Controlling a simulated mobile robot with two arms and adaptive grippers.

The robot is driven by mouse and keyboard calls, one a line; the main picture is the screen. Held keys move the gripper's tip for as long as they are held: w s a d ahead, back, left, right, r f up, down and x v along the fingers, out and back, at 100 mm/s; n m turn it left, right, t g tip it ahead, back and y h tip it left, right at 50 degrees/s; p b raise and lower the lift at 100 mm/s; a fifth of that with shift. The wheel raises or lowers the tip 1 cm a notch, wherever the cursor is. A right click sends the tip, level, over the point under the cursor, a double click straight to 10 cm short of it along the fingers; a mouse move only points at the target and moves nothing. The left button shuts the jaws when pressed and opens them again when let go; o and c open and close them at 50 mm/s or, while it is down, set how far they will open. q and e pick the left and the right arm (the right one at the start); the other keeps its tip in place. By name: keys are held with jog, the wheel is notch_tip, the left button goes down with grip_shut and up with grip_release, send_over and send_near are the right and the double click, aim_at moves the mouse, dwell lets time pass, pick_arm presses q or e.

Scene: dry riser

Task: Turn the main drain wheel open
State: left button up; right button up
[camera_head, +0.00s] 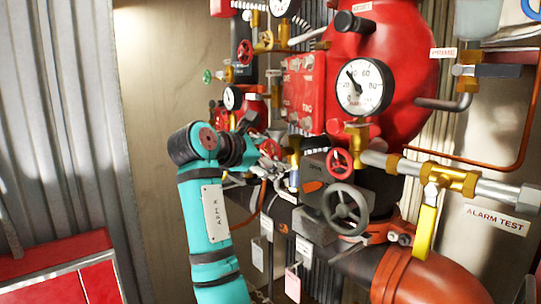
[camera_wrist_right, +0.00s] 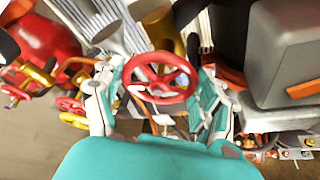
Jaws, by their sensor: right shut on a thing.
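My right gripper (camera_head: 272,171) is at the pipework left of the grey box (camera_head: 318,180) with the orange stripe. In the right wrist view its two teal and white fingers (camera_wrist_right: 160,98) stand on either side of a red handwheel (camera_wrist_right: 160,57) and are shut on it. Another red handwheel (camera_head: 340,163) and a larger grey handwheel (camera_head: 345,208) stand to the right of the gripper. I cannot read a label naming the main drain wheel. My left gripper is not in view.
A pressure gauge (camera_head: 364,87) and a large red valve body (camera_head: 400,50) stand above right. A yellow lever (camera_head: 426,222) hangs by the "ALARM TEST" sign (camera_head: 496,220). An orange pipe elbow (camera_head: 430,275) is below. A red cabinet (camera_head: 60,270) stands lower left.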

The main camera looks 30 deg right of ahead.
jog(key=n+g, duration=0.2)
jog(key=n, duration=0.1)
jog(key=shift+w+f+n+g, duration=0.1)
jog(key=shift+n+g, duration=0.2)
jog(key=shift+n, duration=0.1)
jog(key=shift+f+y, duration=0.1)
jog(key=shift+y, duration=0.2)
jog(key=o, duration=1.2)
jog(key=shift+a, duration=0.15)
jog(key=shift+c, duration=0.2)
jog(key=shift+r, duration=0.2)
jog(key=shift+a, duration=0.1)
jog(key=v, duration=1.1)
jog(key=shift+a, duration=0.4)
